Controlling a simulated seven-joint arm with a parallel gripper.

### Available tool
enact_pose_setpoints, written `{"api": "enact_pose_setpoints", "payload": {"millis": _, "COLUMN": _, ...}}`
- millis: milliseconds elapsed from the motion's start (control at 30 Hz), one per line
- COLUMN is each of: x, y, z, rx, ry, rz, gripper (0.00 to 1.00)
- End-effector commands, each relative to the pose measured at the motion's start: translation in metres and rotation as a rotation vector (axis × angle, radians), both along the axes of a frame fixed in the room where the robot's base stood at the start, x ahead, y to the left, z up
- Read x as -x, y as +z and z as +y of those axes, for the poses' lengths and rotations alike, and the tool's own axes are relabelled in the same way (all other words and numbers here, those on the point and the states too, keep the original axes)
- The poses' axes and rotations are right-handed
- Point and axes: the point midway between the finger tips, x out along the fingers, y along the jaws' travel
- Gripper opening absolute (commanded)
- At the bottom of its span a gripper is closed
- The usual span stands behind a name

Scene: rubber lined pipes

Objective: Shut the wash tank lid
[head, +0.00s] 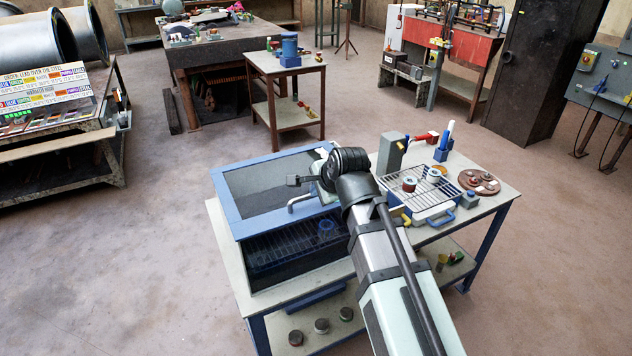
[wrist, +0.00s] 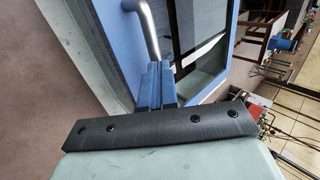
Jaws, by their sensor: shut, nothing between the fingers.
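The wash tank lid (head: 270,184) is a dark panel in a blue frame on the left of the near bench in the head view. It is raised and tilted; the dark tank interior (head: 285,255) with a wire rack shows below its near edge. A grey bent bar handle (head: 303,200) stands out from the lid; it also shows in the wrist view (wrist: 146,28), against the blue frame. My gripper (wrist: 157,84) is shut and empty, its blue fingers close to the handle. I cannot tell whether they touch it. In the head view my wrist hides the lid's right part.
Right of the tank are a grey block (head: 391,153), a wire-topped tray (head: 422,192) holding small parts, a round brown board (head: 479,182) and a blue holder (head: 442,150). Small cups and discs sit on the lower shelf. The floor left of the bench is clear.

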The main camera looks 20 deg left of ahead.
Motion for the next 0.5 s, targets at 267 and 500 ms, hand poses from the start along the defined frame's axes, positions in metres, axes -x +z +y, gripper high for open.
{"api": "enact_pose_setpoints", "payload": {"millis": 267, "x": -0.0004, "y": 0.0006, "z": 0.0008, "rx": -0.001, "ry": 0.001, "rz": 0.0, "gripper": 0.26}}
{"api": "enact_pose_setpoints", "payload": {"millis": 500, "x": -0.0004, "y": 0.0007, "z": 0.001, "rx": -0.001, "ry": 0.001, "rz": -0.001, "gripper": 0.4}}
